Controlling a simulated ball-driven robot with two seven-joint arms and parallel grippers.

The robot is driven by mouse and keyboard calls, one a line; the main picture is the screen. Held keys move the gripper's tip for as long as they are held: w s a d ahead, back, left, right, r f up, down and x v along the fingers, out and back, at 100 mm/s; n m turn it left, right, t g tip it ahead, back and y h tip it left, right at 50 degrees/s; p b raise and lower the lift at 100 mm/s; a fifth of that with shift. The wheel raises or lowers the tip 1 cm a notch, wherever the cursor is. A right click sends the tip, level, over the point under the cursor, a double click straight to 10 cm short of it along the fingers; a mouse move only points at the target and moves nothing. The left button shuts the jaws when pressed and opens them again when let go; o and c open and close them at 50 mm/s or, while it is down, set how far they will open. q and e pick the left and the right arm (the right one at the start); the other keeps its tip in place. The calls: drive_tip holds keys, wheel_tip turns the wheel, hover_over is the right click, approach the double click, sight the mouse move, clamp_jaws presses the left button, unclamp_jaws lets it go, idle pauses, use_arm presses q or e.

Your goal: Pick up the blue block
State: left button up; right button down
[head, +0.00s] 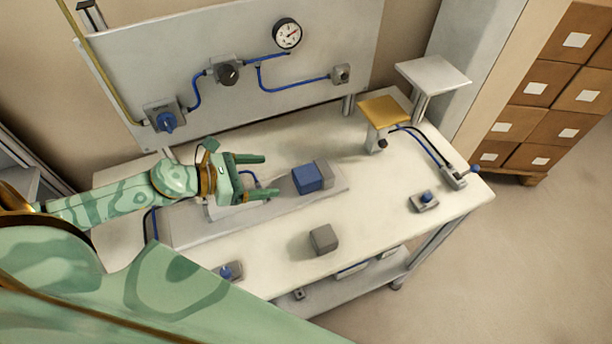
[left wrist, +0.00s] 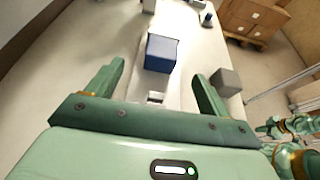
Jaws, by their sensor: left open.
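The blue block (head: 307,179) sits on a low grey plate (head: 338,184) on the table, with a grey piece (head: 325,171) against its far right side. My left gripper (head: 271,176) is open and empty, to the left of the blue block, its fingers pointing toward it. In the left wrist view the blue block (left wrist: 161,54) is ahead of the fingertips, roughly in line with the gap between the fingers. No contact shows. Of my right arm, only green parts show at the right edge of the left wrist view; I cannot make out its gripper.
A loose grey block (head: 323,239) stands nearer the table's front edge. A yellow-topped stand (head: 384,113) is at the back right. A panel (head: 230,60) with a gauge (head: 287,33) and blue tubes rises behind the table.

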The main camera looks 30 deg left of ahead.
sight(306, 174)
use_arm(q)
drive_tip(key=x, duration=0.5)
drive_tip(key=shift+w+d+f+p, duration=0.1)
drive_tip(key=shift+w+d+p, duration=0.1)
drive_tip(key=shift+w+p, duration=0.2)
drive_tip(key=x, duration=0.5)
drive_tip(key=shift+s+d+p, duration=0.1)
drive_tip(key=shift+d+p, duration=0.3)
drive_tip(key=shift+d, duration=0.05)
drive_tip(key=shift+a, duration=0.1)
drive_tip(key=c, duration=1.3)
